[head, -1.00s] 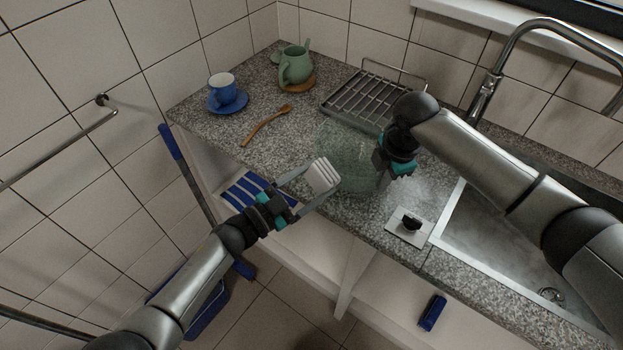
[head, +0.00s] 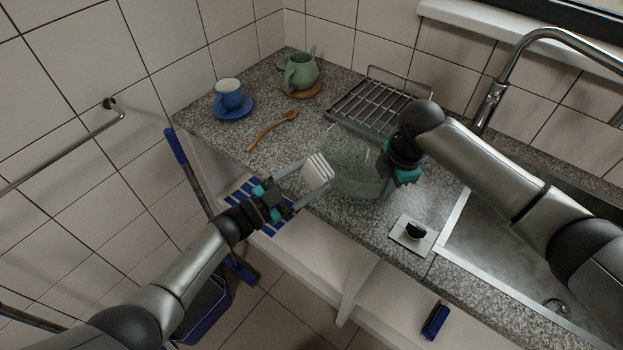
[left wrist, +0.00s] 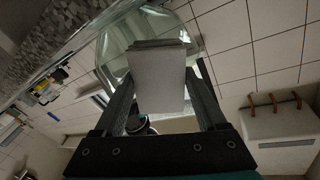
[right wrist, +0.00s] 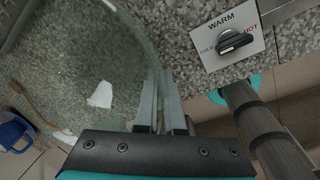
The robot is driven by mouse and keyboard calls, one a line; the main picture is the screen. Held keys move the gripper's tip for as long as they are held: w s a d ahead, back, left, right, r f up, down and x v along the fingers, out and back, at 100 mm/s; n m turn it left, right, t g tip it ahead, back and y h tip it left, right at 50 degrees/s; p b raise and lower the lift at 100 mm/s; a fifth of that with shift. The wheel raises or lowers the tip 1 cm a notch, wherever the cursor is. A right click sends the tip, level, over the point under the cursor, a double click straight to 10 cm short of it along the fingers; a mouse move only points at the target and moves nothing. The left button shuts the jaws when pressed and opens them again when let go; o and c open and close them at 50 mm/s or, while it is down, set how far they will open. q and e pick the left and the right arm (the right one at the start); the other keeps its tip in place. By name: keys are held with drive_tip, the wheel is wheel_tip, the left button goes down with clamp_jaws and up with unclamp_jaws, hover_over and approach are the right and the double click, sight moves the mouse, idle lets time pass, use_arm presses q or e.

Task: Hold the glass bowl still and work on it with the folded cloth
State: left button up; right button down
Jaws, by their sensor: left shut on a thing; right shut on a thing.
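The clear glass bowl (head: 352,168) stands on the speckled counter, in front of a wire rack. My right gripper (head: 385,170) is shut on the bowl's wall at its right side; the right wrist view shows the fingers (right wrist: 162,100) closed at the glass edge. My left gripper (head: 308,177) is shut on the white folded cloth (head: 318,172), held at the bowl's left side near the counter's front edge. In the left wrist view the cloth (left wrist: 160,85) hides part of the bowl (left wrist: 118,50). I cannot tell whether cloth and glass touch.
A blue cup (head: 229,95) on a saucer, a wooden spoon (head: 272,130) and a green jug (head: 301,72) stand behind left. The wire rack (head: 368,105) is behind the bowl. A knob plate (head: 412,234) and sink (head: 500,250) lie right.

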use_arm(q)
drive_tip(key=shift+s+d, duration=0.55)
drive_tip(key=shift+s, duration=0.25)
drive_tip(key=shift+s+d, duration=0.5)
drive_tip(key=shift+s, duration=0.25)
use_arm(e)
drive_tip(key=shift+a, duration=0.1)
use_arm(q)
drive_tip(key=shift+w, duration=0.1)
drive_tip(key=shift+w+a, duration=0.5)
drive_tip(key=shift+w, duration=0.3)
drive_tip(key=shift+w+a, duration=0.5)
drive_tip(key=shift+w, duration=0.25)
drive_tip(key=v, duration=0.7)
drive_tip(key=shift+w+a+f, duration=0.2)
